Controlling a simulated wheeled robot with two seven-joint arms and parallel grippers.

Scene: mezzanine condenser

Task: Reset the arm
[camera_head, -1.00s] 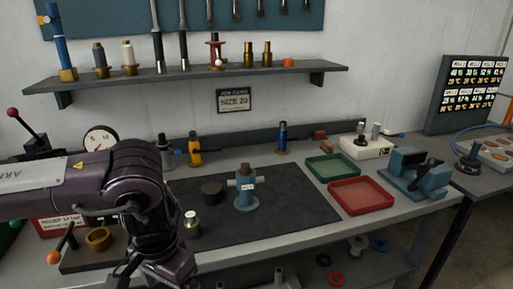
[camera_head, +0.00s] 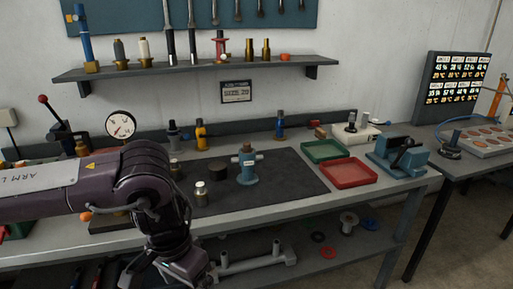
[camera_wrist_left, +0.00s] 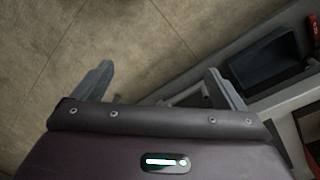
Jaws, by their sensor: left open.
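My left arm (camera_head: 150,180) comes in from the left in the head view, bent down in front of the workbench. Its lower end is cut by the bottom edge. In the left wrist view, my left gripper (camera_wrist_left: 160,82) has its two grey fingers wide apart with nothing between them. It points over the bare floor (camera_wrist_left: 60,40), beside a grey lower shelf. My right gripper is not in view.
The workbench (camera_head: 300,207) carries a dark mat (camera_head: 290,185), a blue-grey valve body (camera_head: 247,170), a green tray (camera_head: 322,150), a red tray (camera_head: 347,172) and a dial gauge (camera_head: 120,125). A dark bin (camera_wrist_left: 265,60) lies near the gripper's right finger.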

